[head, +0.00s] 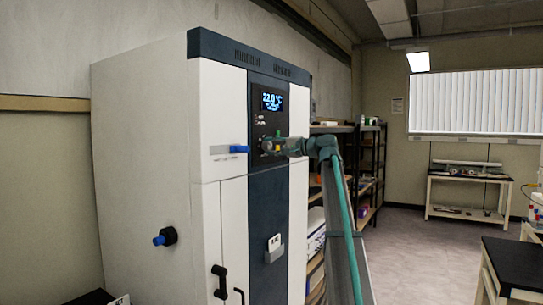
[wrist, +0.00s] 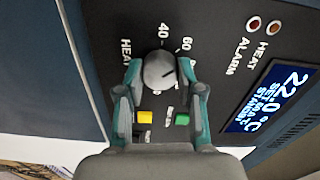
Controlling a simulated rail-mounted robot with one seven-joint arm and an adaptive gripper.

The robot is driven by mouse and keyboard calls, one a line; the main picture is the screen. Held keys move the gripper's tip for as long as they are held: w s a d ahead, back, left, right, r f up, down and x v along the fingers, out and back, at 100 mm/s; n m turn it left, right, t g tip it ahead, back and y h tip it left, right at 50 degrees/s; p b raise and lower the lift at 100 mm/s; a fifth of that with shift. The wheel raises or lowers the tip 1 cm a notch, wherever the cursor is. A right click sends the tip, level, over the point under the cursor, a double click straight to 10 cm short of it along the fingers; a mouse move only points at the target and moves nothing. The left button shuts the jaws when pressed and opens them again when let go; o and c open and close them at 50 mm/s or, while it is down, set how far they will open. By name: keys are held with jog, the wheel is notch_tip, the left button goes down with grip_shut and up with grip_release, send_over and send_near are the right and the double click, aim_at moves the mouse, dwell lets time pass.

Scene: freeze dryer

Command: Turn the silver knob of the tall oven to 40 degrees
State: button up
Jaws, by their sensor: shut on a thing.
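The tall oven (head: 140,160) is a white cabinet with a dark blue front strip, at the left of the head view. Its display (head: 271,102) reads 22.0 °C, and it shows in the wrist view (wrist: 268,97) with "STANDBY". The silver knob (wrist: 159,70) is round with a dark pointer line. The line points to the upper right, near the 60 mark; 40 is printed above the knob. My gripper (wrist: 160,80) is shut on the knob, one finger on each side. In the head view my gripper (head: 272,146) covers most of the knob.
Yellow (wrist: 145,117) and green (wrist: 183,119) buttons sit just below the knob, between my fingers. A blue-tipped handle (head: 238,149) is left of the panel. Shelving (head: 370,160) stands behind my arm. Open floor (head: 425,245) lies to the right.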

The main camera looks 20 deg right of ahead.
jog(key=n+b, duration=0.5)
jog(key=shift+f+n, duration=0.15)
jog(key=shift+n, duration=0.15)
jog(key=shift+n+b, duration=1.55)
jog(key=shift+n, duration=0.55)
jog(key=o, duration=1.2)
jog(key=shift+r, duration=0.2)
jog(key=shift+c, duration=0.2)
jog(key=shift+s, duration=0.1)
jog(key=v, duration=1.2)
